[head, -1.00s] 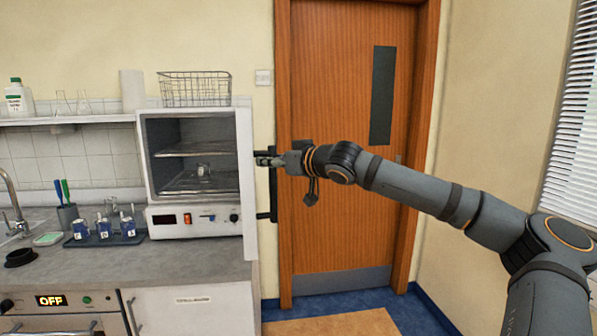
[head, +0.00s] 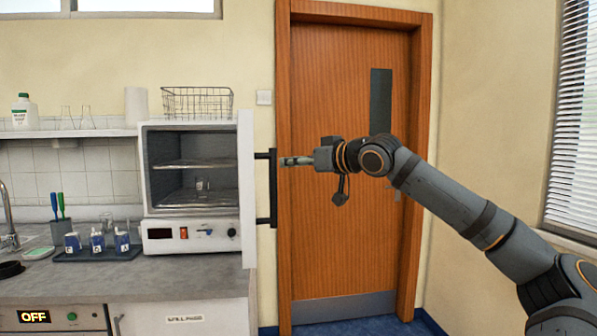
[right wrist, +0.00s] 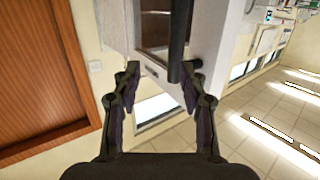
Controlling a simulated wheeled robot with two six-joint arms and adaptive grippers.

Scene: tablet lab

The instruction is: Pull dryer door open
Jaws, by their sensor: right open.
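The white drying cabinet (head: 190,231) stands on the counter with its front open and its shelves showing. Its door (head: 247,190) is swung out toward me and shows nearly edge-on. The black bar handle (head: 273,188) is on the door's right-hand face. My right gripper (head: 284,161) is just right of the handle's upper part, not closed around it. In the right wrist view the gripper (right wrist: 161,75) has its fingers spread with nothing held between them. The dark handle (right wrist: 180,40) shows beyond the fingertips, with the white door (right wrist: 208,40) beside it. My left gripper is not in view.
A wire basket (head: 197,101) is on top of the cabinet. A wooden room door (head: 335,230) is behind my right arm.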

